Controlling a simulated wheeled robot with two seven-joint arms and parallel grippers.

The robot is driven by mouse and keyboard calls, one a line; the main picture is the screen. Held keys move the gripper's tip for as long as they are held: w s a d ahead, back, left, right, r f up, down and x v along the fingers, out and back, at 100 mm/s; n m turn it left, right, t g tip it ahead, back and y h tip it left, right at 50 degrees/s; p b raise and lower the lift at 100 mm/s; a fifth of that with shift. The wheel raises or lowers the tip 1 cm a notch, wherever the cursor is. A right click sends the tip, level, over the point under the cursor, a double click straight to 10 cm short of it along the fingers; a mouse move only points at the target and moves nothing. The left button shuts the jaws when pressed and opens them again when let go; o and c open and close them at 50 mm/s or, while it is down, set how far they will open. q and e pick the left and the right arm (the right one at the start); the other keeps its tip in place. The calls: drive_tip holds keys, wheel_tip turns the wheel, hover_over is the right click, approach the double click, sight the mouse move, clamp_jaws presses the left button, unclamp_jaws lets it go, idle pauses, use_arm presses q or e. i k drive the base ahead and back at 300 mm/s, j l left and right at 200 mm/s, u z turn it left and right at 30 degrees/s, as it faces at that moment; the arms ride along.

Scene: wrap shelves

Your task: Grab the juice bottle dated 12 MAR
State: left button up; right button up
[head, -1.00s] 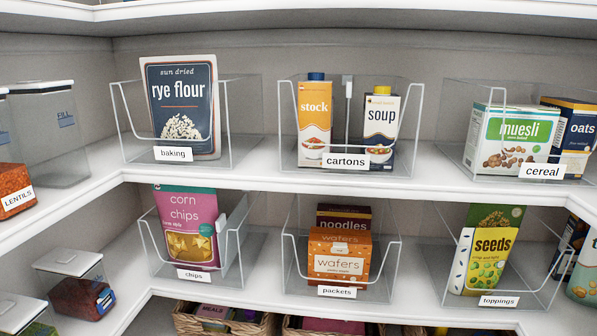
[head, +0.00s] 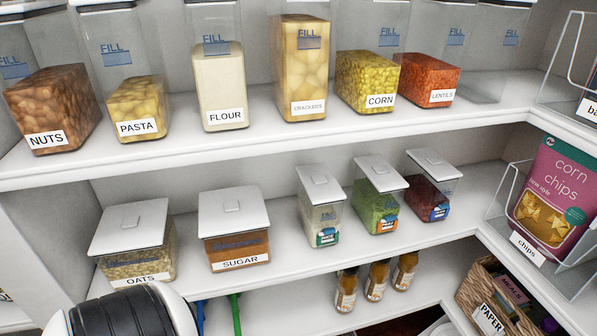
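Three small amber bottles stand in a row on the lower shelf, a left one (head: 347,290), a middle one (head: 377,280) and a right one (head: 405,272). They have pale labels, but any date on them is too small to read. I cannot tell whether they hold juice. Their tops are close under the shelf above. No gripper shows; only a dark ribbed and white part of my own body is at the bottom left.
Lidded containers marked OATS (head: 138,250) and SUGAR (head: 235,230) and several smaller ones line the middle shelf. A wicker PAPER basket (head: 490,300) stands right of the bottles. A corn chips bag (head: 550,198) sits in a clear bin at right. Blue and green upright strips (head: 235,314) show below.

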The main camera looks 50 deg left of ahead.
sight(346, 291)
drive_tip(key=u, duration=1.05)
drive_tip(key=j+u, duration=0.4)
